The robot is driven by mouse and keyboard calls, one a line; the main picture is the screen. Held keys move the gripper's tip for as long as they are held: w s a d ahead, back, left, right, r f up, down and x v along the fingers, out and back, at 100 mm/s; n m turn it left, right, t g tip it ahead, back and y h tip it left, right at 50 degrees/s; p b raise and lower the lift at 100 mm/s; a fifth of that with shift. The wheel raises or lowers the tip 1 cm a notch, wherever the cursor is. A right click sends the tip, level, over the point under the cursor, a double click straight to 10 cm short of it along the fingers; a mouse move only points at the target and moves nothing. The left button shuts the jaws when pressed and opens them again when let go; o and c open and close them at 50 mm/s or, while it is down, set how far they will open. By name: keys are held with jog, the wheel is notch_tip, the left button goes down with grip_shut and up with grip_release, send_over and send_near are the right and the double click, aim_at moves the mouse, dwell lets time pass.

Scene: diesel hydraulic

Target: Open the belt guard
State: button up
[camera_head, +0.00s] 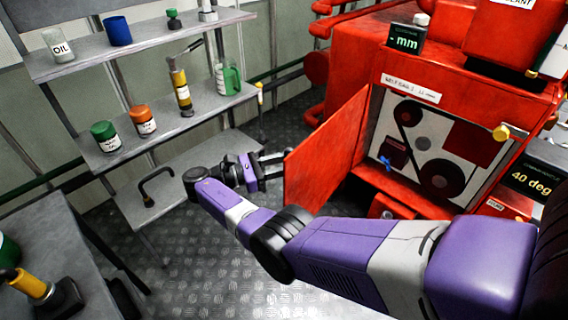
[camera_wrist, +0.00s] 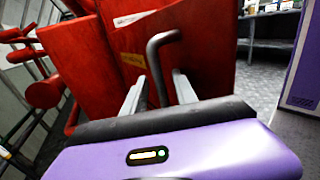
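The belt guard (camera_head: 325,150) is a red hinged panel on the red machine. It stands swung out to the left, and the belt and pulleys (camera_head: 440,178) behind it are exposed. My gripper (camera_head: 274,158) is at the guard's outer side, by its free edge. In the wrist view the guard's red face (camera_wrist: 195,50) fills the middle. A dark bent handle (camera_wrist: 160,60) lies between the two grey fingers of my gripper (camera_wrist: 160,88). The fingers look apart, with gaps beside the handle. The handle is hidden in the head view.
A grey shelf rack (camera_head: 150,45) with bottles and cans stands at the left. A workbench (camera_head: 50,235) is at the lower left. The red machine (camera_head: 365,60) is at the right, with a small blue item (camera_head: 386,160) in its opening. Patterned metal floor (camera_head: 190,240) is clear between.

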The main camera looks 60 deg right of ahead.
jog(key=b+v, duration=0.3)
jog(key=v, duration=0.5)
jog(key=shift+b, duration=0.35)
jog(key=shift+d, duration=0.1)
dwell(0.4)
